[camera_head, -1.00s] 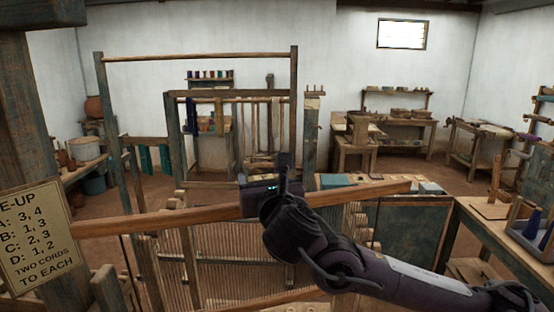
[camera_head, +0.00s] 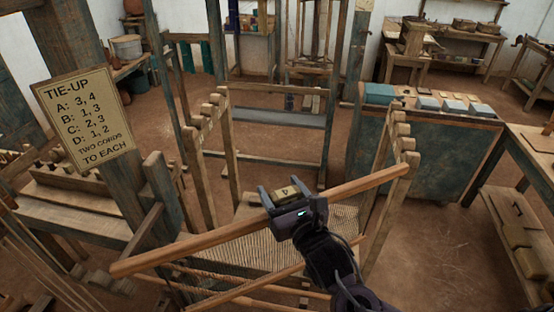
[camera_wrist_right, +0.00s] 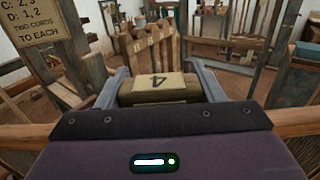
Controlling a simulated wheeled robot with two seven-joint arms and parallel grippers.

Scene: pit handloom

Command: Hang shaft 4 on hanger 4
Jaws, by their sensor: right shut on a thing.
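Shaft 4 is a long wooden bar (camera_head: 190,238) with a pale block marked 4 (camera_head: 287,192) near its middle. My right gripper (camera_head: 291,190) is shut on it, with its fingers on either side of the block; the block also shows in the right wrist view (camera_wrist_right: 158,82). The bar slants, its right end higher in the picture. Two stepped rows of wooden hangers stand on posts, one at left (camera_head: 208,112) and one at right (camera_head: 401,138). The bar's right end overlaps the right posts in the picture; I cannot tell whether it touches. My left gripper is out of view.
A tie-up sign (camera_head: 88,122) hangs on a thick post at left. Thin vertical cords (camera_head: 260,250) and lower bars lie behind and below the shaft. A blue-grey chest (camera_head: 432,150) with small boxes on top stands at right, beside a wooden bench (camera_head: 535,140).

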